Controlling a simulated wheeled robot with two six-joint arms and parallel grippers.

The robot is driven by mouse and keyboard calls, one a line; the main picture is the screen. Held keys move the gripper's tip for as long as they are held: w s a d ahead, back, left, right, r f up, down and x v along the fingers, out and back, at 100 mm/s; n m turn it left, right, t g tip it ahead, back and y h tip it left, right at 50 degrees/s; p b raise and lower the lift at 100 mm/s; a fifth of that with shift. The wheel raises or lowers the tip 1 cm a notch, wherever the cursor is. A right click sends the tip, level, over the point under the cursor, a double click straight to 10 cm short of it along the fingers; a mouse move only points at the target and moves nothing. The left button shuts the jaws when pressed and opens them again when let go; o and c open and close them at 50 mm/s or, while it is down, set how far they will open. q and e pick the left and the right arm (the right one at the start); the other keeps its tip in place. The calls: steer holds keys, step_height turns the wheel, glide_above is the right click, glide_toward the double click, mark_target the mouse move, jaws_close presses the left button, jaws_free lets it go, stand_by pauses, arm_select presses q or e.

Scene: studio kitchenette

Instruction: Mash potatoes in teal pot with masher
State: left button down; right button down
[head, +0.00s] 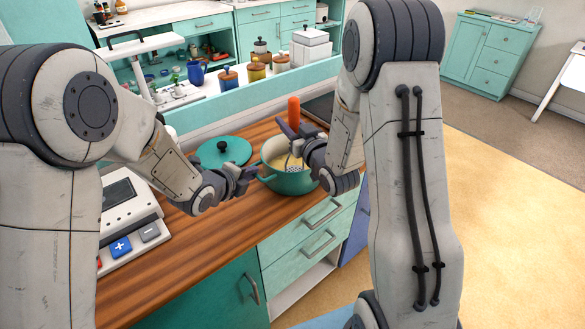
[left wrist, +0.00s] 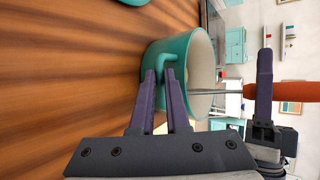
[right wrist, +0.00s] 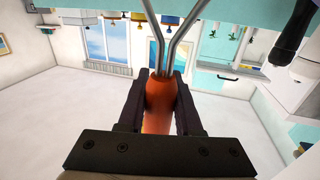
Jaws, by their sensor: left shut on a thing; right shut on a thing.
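The teal pot (head: 284,186) stands on the wooden counter, with pale yellow contents (head: 275,158) inside. In the left wrist view my left gripper (left wrist: 164,78) is shut on a side handle of the pot (left wrist: 205,58). In the head view the left gripper (head: 250,178) is at the pot's left side. My right gripper (head: 288,130) is shut on the orange handle of the masher (head: 293,109), which is roughly upright above the pot. The masher's perforated head (head: 294,163) is inside the pot. The right wrist view shows the orange handle (right wrist: 159,95) between the fingers.
A teal lid (head: 223,152) with a black knob lies on the counter left of the pot. A grey device with buttons (head: 130,222) stands nearer left. Several canisters (head: 257,70) and a blue pitcher (head: 196,73) stand on a ledge behind.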

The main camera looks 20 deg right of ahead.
steer(key=shift+f, duration=0.75)
steer(key=shift+s+f, duration=0.1)
steer(key=shift+f, duration=0.05)
stand_by(0.7)
stand_by(0.4)
steer(key=shift+r, duration=2)
steer(key=shift+w+d+r, duration=0.15)
steer(key=shift+w+d, duration=0.15)
steer(key=shift+d, duration=0.55)
steer(key=shift+w+d+r, duration=0.1)
steer(key=shift+w+d, duration=0.2)
steer(key=shift+d, duration=0.55)
steer(key=shift+f, duration=1.95)
